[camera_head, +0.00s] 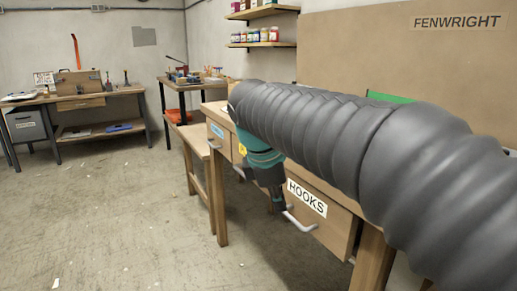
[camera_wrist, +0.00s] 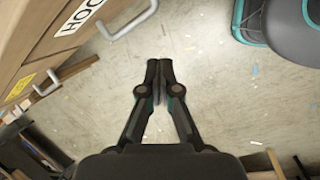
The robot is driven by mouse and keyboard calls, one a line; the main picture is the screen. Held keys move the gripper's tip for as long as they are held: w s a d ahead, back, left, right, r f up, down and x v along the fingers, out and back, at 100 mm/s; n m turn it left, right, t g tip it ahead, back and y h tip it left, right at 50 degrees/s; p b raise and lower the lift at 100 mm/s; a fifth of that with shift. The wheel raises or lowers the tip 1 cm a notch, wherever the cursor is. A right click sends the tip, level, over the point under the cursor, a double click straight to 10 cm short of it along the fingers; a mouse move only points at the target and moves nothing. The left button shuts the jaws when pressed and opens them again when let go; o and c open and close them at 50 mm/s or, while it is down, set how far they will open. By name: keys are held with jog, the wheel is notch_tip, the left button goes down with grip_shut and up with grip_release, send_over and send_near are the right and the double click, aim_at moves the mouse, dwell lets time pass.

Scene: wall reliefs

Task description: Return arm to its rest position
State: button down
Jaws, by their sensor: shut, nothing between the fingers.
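My gripper (camera_wrist: 160,68) is shut and empty in the wrist view, its two fingertips together over the bare floor. In the head view my grey-sleeved arm reaches from the right across the workbench, and my gripper hangs down in front of the drawers, mostly hidden and dark. The drawer marked HOOKS (camera_head: 316,212) is in the bench front, just right of my gripper. Its handle (camera_head: 299,221) shows below and beside the gripper. In the wrist view this handle (camera_wrist: 131,24) lies up and left of the fingertips, apart from them.
Another drawer handle (camera_wrist: 46,83) juts out left of my gripper in the wrist view. A bench leg (camera_head: 219,202) stands at the near left. A side table (camera_head: 188,82) and a desk (camera_head: 85,97) stand farther back. The floor (camera_head: 110,220) to the left is open, with small scraps.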

jog(key=s+d+f+m+t+y, duration=0.1)
jog(key=s+d+f+m, duration=0.4)
jog(key=s+m, duration=0.3)
jog(key=s+d+f+m+t+y, duration=0.1)
jog(key=s+d+f+m, duration=0.4)
jog(key=s+f+m, duration=0.2)
jog(key=shift+s+d+f+m+t+y, duration=0.3)
jog(key=shift+s+d+m+t, duration=0.1)
jog(key=shift+s+m, duration=1.05)
jog(key=shift+s, duration=0.15)
